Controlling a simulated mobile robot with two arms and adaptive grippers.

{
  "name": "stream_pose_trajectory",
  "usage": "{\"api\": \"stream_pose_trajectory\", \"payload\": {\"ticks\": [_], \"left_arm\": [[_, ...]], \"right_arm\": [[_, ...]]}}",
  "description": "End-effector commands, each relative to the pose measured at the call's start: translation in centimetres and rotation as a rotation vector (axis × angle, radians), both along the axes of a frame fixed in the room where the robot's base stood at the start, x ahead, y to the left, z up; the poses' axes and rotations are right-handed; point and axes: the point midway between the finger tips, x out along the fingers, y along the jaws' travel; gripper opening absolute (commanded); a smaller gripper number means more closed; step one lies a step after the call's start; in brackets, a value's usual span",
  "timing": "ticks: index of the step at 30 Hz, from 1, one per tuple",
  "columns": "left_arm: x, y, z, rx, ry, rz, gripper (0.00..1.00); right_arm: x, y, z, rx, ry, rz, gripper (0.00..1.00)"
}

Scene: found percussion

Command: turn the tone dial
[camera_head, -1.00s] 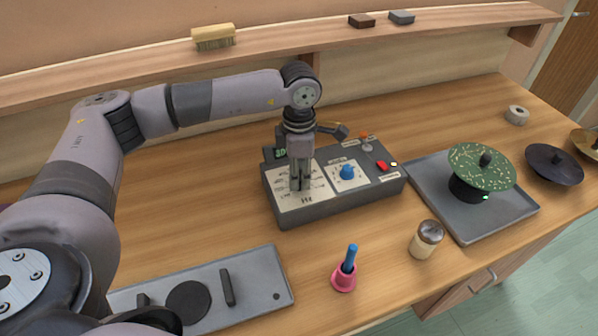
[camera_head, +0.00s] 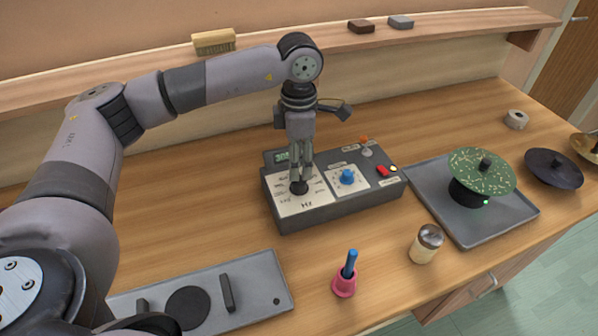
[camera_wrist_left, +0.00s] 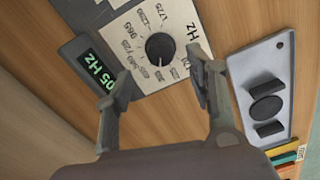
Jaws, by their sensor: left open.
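The tone dial, a round black knob (camera_head: 299,188), sits on a white printed scale panel marked Hz on the left part of a grey control box (camera_head: 330,211). In the left wrist view the black knob (camera_wrist_left: 160,47) carries a pale pointer line, with printed numbers around it. A green display (camera_wrist_left: 97,72) there shows digits ending in 05 Hz, its start partly hidden by a finger. My left gripper (camera_head: 300,177) is open and empty just above the dial, fingers pointing down on either side of it. My right gripper is not in view.
A blue knob (camera_head: 347,177), a red button (camera_head: 382,171) and an orange-tipped lever (camera_head: 365,146) are on the same box. A pink holder (camera_head: 344,286) and a jar (camera_head: 426,244) stand in front. A tray (camera_head: 463,223) bearing a green disc lies right.

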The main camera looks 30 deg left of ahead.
Motion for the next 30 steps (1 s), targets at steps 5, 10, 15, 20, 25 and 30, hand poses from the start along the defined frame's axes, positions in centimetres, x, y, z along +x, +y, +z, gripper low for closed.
{"api": "stream_pose_trajectory", "payload": {"ticks": [5, 10, 15, 20, 25, 30], "left_arm": [[0.1, 0.0, 3.7, -0.001, -0.003, -0.001, 0.51], [0.0, 0.0, 5.6, -0.001, -0.001, -0.001, 0.51], [0.0, 0.0, 6.1, -0.001, 0.001, -0.001, 0.51], [0.0, 0.0, 6.1, -0.001, 0.001, -0.001, 0.51], [0.0, 0.0, 6.1, -0.001, 0.001, -0.001, 0.51], [0.0, 0.0, 6.1, 0.0, 0.0, -0.001, 0.51]], "right_arm": [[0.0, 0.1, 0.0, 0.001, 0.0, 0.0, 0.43], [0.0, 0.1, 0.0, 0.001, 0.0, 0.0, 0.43], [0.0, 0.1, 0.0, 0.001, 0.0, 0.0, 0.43], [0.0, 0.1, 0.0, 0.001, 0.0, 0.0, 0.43], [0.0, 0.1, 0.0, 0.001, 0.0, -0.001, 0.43], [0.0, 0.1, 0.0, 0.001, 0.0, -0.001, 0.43]]}}
